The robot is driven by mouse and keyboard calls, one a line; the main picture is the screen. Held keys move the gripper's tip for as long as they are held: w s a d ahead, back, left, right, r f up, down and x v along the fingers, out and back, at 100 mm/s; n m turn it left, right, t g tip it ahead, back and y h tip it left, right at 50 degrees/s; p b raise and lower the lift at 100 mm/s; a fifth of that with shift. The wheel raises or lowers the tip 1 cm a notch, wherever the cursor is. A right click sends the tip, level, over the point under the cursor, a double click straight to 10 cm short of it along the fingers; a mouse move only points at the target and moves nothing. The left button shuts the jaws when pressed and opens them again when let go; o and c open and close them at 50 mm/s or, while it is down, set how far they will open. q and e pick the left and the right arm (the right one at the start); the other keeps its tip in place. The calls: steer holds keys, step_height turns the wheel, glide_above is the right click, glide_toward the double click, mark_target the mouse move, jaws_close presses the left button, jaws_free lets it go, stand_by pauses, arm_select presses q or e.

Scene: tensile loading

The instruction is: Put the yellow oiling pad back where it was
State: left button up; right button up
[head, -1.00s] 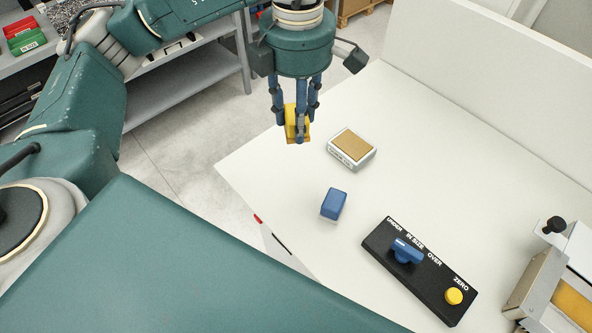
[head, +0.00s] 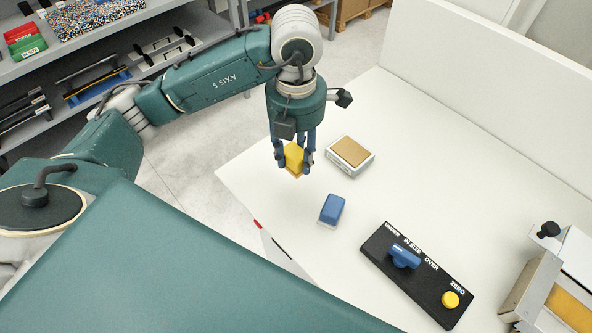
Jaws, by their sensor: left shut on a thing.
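The yellow oiling pad (head: 293,157) is held between the blue fingers of my left gripper (head: 295,165), with a tan underside showing at its bottom. The left gripper is shut on it and points down, above the left part of the white table (head: 255,185). How high the pad is above the table is hard to tell. A white box with a tan top (head: 350,152) stands just right of the gripper. A blue block with a pale base (head: 332,209) stands nearer, below and right of the gripper. My right gripper is not in view.
A black panel (head: 417,275) with a blue lever and a yellow button lies at the front right. A metal device with an orange-yellow surface (head: 548,287) stands at the right edge. A white wall panel (head: 490,100) bounds the back.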

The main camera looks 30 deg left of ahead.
mark_target(296, 164)
arm_select(q)
step_height(296, 164, down, 3)
steer(key=shift+f+p, duration=0.1)
steer(key=shift+p, duration=0.2)
step_height(296, 164, down, 3)
steer(key=shift+f+p, duration=0.1)
steer(key=shift+p, duration=0.35)
steer(key=shift+f, duration=0.15)
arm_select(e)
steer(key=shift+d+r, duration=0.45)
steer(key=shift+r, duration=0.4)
arm_select(q)
steer(key=shift+f, duration=0.2)
steer(key=o, duration=1)
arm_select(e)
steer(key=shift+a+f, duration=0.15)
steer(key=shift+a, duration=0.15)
arm_select(q)
steer(key=shift+r, duration=0.1)
